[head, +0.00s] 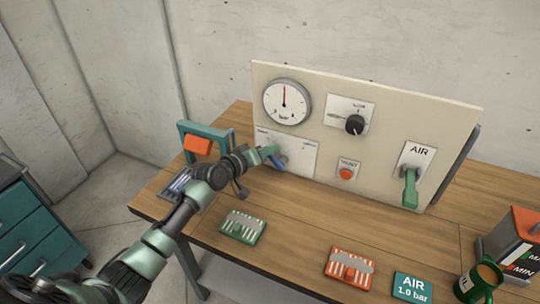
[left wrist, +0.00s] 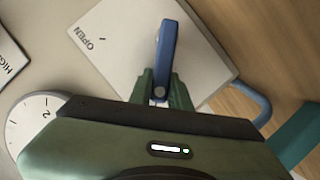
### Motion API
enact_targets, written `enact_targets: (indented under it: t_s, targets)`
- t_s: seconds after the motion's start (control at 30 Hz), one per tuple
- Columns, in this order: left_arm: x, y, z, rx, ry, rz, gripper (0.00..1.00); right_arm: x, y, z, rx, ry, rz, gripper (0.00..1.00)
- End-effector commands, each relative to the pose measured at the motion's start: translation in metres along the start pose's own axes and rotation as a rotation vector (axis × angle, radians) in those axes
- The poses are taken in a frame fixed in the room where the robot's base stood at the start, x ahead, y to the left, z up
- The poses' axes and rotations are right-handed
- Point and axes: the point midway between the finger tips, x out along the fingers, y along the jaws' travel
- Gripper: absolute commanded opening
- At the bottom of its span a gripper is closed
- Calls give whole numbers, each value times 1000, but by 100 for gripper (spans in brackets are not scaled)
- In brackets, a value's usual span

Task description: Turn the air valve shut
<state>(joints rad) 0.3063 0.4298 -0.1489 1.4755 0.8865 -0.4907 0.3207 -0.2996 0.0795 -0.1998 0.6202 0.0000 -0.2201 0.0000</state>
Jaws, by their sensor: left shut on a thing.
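A blue lever (head: 279,162) sits on a white plate (head: 297,149) at the left of the upright panel. My left gripper (head: 270,154) is at this lever; its far parts partly cover it. In the left wrist view my left gripper (left wrist: 161,92) is shut on the blue lever (left wrist: 165,45), with a green finger on each side. The white plate (left wrist: 120,65) there reads OPEN at its left. A separate plate marked AIR (head: 418,154) carries a green lever (head: 410,188) hanging down at the panel's right. My right gripper is not in view.
The panel (head: 390,110) also holds a gauge (head: 287,101), a black knob (head: 355,124) and a red button (head: 347,174). A teal frame with an orange block (head: 198,145) stands left. Two slotted racks, an AIR 1.0 bar card (head: 412,287) and a mug (head: 478,282) lie in front.

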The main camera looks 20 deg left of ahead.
Motion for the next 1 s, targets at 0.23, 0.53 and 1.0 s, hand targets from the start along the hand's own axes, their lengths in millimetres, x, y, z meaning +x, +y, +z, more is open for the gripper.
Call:
enact_targets:
  t_s: [0.23,0.53,1.0]
  targets:
    - [0,-3,0,-25,-1,8,0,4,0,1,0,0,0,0]
    - [0,-2,0,-28,-2,9,0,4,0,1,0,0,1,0]
    - [-3,-2,1,-24,-1,9,40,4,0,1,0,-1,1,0]
